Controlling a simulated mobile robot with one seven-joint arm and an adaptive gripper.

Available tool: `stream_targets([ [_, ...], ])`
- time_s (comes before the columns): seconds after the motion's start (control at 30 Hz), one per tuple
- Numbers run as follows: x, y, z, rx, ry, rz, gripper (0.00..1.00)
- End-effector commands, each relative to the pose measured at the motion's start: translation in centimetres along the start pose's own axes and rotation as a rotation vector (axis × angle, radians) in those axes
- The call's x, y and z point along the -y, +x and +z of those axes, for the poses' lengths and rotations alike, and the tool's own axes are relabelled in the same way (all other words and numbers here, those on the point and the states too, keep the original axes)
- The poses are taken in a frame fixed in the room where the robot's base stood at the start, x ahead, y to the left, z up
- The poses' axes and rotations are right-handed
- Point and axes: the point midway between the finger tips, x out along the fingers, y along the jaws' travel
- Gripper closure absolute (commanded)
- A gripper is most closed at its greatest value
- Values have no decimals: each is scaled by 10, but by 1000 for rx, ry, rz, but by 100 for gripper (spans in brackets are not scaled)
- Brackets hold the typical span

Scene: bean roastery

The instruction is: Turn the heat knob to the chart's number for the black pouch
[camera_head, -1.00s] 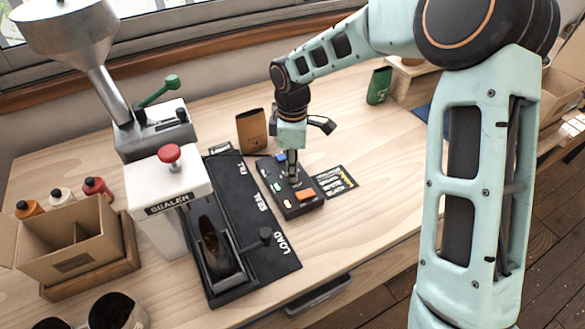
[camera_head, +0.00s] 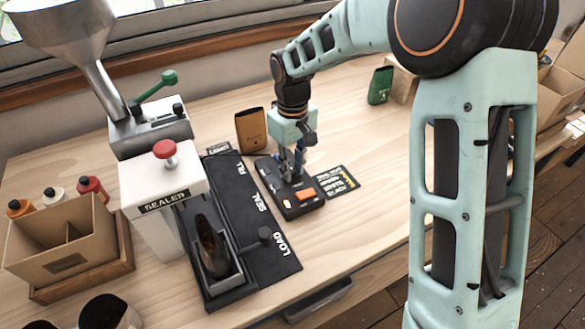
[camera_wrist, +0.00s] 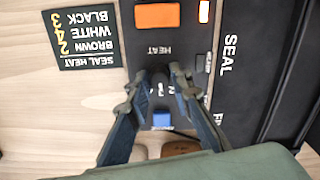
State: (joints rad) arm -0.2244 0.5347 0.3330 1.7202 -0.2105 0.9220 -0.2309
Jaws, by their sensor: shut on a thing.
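The control box (camera_head: 309,206) lies on the table beside the sealer. In the wrist view my gripper (camera_wrist: 166,74) is shut on the dark heat knob (camera_wrist: 178,72), next to the HEAT label. Some dial numbers show beside the knob, but its pointer is hidden, so its setting cannot be read. The seal heat chart (camera_wrist: 85,38) shows upside down in the wrist view and seems to read brown 2, white 4, black 3. It also lies right of the box in the head view (camera_head: 336,181). A dark pouch (camera_head: 211,243) sits in the sealer's cradle.
The sealer (camera_head: 165,185) and its black base strip (camera_head: 245,210) stand left of the box. A brown pouch (camera_head: 251,130) stands behind it, and a green pouch (camera_head: 380,85) stands farther back right. An orange button (camera_wrist: 157,15) is on the box. Table right of the chart is clear.

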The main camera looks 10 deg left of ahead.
Motion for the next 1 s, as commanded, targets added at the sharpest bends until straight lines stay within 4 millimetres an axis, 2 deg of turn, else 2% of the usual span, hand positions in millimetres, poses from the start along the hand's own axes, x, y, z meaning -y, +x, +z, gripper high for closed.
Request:
stream_targets([
  [0.3, 0, 0, 0, 0, 87, 0, 100],
  [0.77, 0, 0, 0, 0, 97, 0, 100],
  [0.8, 0, 0, 0, 0, 96, 0, 76],
  [0.93, 0, 0, 0, 0, 96, 0, 62],
  [1.0, 0, 0, 0, 0, 96, 0, 62],
])
